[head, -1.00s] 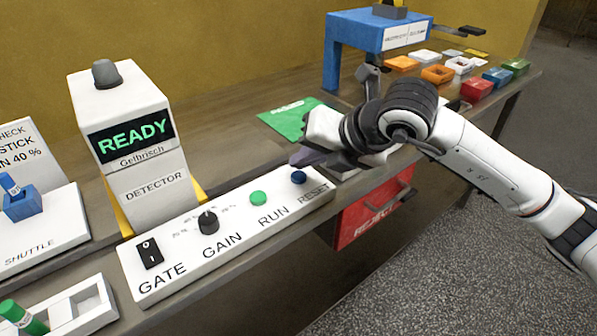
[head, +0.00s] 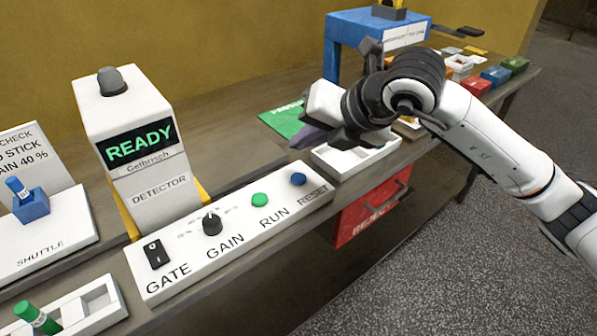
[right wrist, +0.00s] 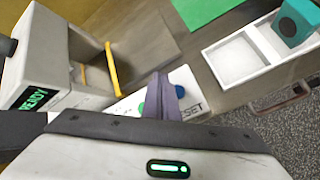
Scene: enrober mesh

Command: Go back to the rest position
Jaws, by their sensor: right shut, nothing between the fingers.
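My right gripper (head: 312,139) is shut and empty. In the head view it hangs in the air over the far right end of the control panel (head: 228,262), above the blue RESET button (head: 298,179). In the right wrist view its closed fingers (right wrist: 161,98) cover part of the panel, with the green RUN button and blue RESET button showing beside them. My left gripper is not in view. The detector (head: 150,195) stands behind the panel and its screen (head: 140,143) reads READY.
A white two-part tray (head: 349,170) lies right of the panel; the wrist view shows a teal block (right wrist: 293,22) at it. A red REJECT drawer (head: 372,215) is below. A green mat (head: 280,118), blue stand (head: 345,45) and shuttle (head: 45,235) stand on the bench. Open floor lies right.

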